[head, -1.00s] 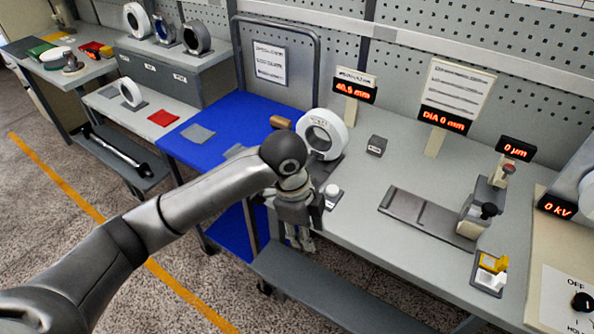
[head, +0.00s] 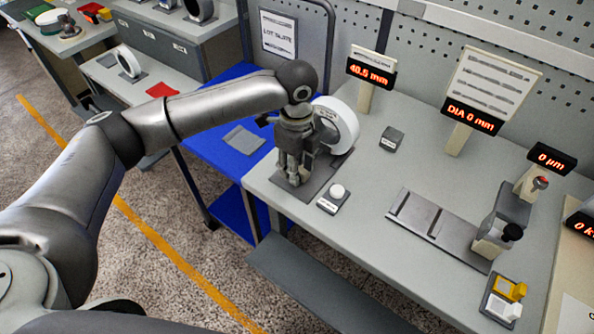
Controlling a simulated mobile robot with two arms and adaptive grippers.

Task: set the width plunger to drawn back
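The white ring (head: 338,124) stands upright on the dark plate of the width gauge at the bench's left end, below the display reading 40.5 mm (head: 370,74). My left gripper (head: 292,182) points down over the front part of the gauge plate (head: 318,181), just in front and left of the ring. Its fingers look close together, but I cannot tell whether they are open or shut, or whether anything is between them. I cannot make out the width plunger; the gripper and wrist cover part of the gauge. My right gripper is out of view.
A small pad with a white button (head: 337,191) sits right of my gripper. A dark block (head: 392,138) lies behind it. A long grey fixture (head: 437,226) lies to the right, with a yellow item (head: 509,290) at the front edge. The bench middle is mostly clear.

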